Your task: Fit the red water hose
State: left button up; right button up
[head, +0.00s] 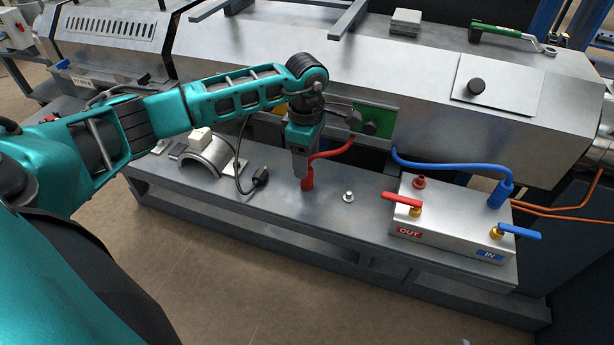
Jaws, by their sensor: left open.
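The red water hose (333,152) runs from the machine's front down to a red end fitting (308,180) just above or on the grey bench. My left gripper (301,172) points down right at that fitting. Its jaws are open; whether the fitting is between or behind the fingers is hidden. The metal manifold box (445,219) stands at the bench's right end. Its red port (419,182) on top, on the OUT side, is empty, to the right of my gripper. My right gripper is out of view.
A blue hose (450,166) is on the box's IN side. A red lever (402,199) and a blue lever (520,231) stick out from the box. A small metal fitting (348,196) stands on the bench (330,222). A black plug (260,177) lies left of my gripper.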

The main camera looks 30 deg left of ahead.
pick_arm(q)
notch_tip(320, 180, down, 4)
jog(key=shift+f+b, duration=0.2)
jog(key=shift+b, duration=0.1)
grip_shut()
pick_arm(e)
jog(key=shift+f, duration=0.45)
pick_arm(q)
jog(key=shift+r, duration=0.15)
notch_tip(320, 180, up, 20)
jog(key=p, duration=0.3)
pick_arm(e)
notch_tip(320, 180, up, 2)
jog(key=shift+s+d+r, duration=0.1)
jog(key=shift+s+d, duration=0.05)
